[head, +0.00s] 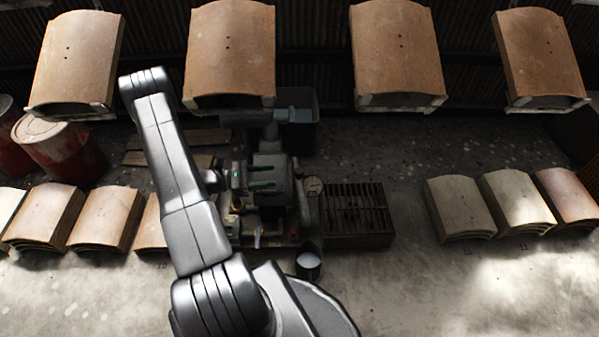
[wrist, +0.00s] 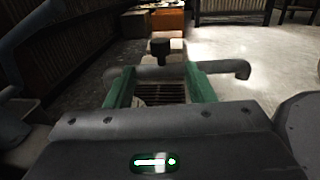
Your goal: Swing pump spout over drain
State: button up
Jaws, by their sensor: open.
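The pump (head: 275,165) is a grey machine at the middle of the head view. In the wrist view, a grey pipe that looks like its spout (wrist: 228,68) runs crosswise, bent at its right end, with a black knob (wrist: 160,47) just behind it. My gripper (head: 264,177) is at the pump, its green fingers apart; they also show in the wrist view (wrist: 160,82). The pipe crosses at the fingertips; I cannot tell whether they touch it. The drain is a dark grated box (head: 357,232) right of the pump; slats show between my fingers (wrist: 165,93).
A round gauge (head: 314,186) stands between pump and drain, and a dark pot with pale contents (head: 308,264) in front. Curved tile stacks (head: 460,205) line both sides. Red drums (head: 60,145) stand left.

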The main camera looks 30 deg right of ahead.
aim_at(299, 172)
jog(key=b+x, duration=0.1)
jog(key=x, duration=0.9)
jog(key=shift+s+d, duration=0.1)
jog(key=shift+d, duration=0.15)
grip_shut()
